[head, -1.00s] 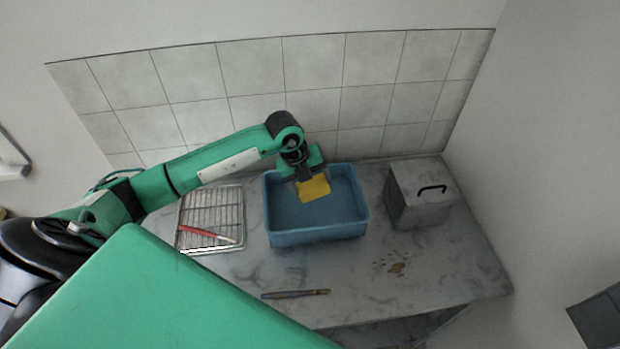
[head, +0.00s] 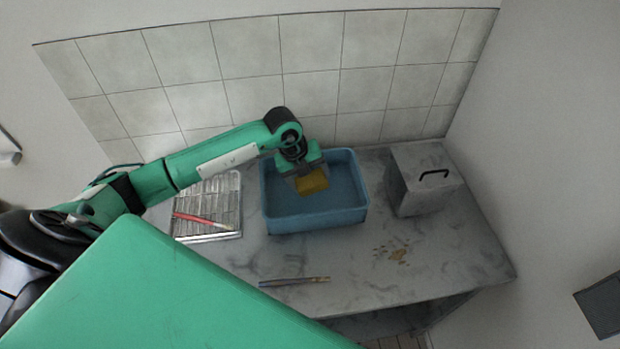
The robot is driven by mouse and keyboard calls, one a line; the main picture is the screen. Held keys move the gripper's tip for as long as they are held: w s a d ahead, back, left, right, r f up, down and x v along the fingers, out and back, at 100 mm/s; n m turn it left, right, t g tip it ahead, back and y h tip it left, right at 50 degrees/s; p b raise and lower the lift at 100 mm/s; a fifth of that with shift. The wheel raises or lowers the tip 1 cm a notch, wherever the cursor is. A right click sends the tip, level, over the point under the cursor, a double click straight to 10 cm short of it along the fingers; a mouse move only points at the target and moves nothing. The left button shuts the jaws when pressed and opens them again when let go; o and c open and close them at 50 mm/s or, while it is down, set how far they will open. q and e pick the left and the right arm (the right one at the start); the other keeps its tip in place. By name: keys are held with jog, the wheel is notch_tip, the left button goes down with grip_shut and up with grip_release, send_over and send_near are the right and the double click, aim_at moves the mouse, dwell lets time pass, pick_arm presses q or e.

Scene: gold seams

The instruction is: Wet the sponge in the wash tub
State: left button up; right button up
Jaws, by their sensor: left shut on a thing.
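The yellow sponge (head: 313,183) is held by my left gripper (head: 303,173), which is shut on it. Gripper and sponge are over the inside of the blue wash tub (head: 316,219), which stands on the marble-topped table. The tub has a blue-grey surface inside that looks like water. The sponge appears low within the tub's walls, but I cannot tell whether it touches the water. The gripper hides the sponge's upper edge. My right gripper is not in view.
A wire rack (head: 222,188) with a red-handled brush (head: 201,220) lies left of the tub. A grey lidded box (head: 425,190) stands to the right. A thin tool (head: 294,282) and brown crumbs (head: 397,254) lie in front. A tiled wall is behind.

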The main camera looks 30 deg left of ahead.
aim_at(308, 180)
pick_arm(q)
jog(key=shift+r, duration=0.1)
jog(key=shift+r+p, duration=2.4)
jog(key=shift+r, duration=1.35)
notch_tip(308, 180, up, 4)
jog(key=shift+p, duration=1.15)
jog(key=shift+d, duration=0.1)
